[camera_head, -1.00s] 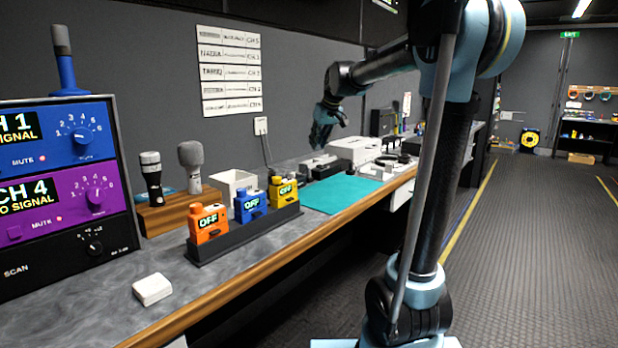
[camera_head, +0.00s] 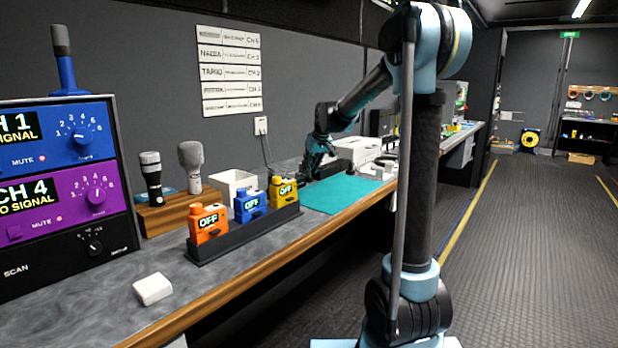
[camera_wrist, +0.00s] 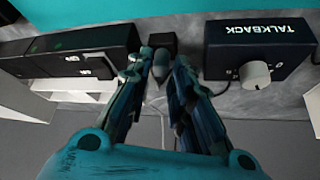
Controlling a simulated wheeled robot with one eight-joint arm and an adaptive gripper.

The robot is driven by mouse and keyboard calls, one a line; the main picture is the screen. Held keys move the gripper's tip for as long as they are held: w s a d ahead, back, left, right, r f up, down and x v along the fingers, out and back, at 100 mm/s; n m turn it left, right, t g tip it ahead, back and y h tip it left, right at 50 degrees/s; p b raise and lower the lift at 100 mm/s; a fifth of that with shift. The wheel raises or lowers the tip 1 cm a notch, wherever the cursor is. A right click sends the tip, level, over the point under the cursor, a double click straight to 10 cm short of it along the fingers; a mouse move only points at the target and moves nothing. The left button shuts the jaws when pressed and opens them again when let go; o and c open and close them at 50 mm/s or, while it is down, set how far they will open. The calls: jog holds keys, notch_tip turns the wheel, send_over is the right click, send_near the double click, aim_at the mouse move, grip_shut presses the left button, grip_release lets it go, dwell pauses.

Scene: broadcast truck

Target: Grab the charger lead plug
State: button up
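My gripper (camera_head: 313,168) is low over the bench, behind the teal mat, and its fingertips point down. In the wrist view my gripper (camera_wrist: 163,62) has its two fingers apart. A small grey plug-like piece (camera_wrist: 160,70) lies between the fingertips against a small black block (camera_wrist: 162,41), and a thin pale lead runs from it towards the wall. I take this to be the charger lead plug. I see no clear grip on it. In the head view my gripper hides the plug.
A blue TALKBACK box (camera_wrist: 258,50) with a grey knob stands close right of the fingers; a black unit (camera_wrist: 75,55) stands close left. The teal mat (camera_head: 348,190) is bare. A rack (camera_head: 245,232) of OFF packs and a wall outlet (camera_head: 261,126) with a cord are nearby.

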jog(key=shift+x, duration=0.9)
grip_shut()
jog(key=shift+r, duration=0.15)
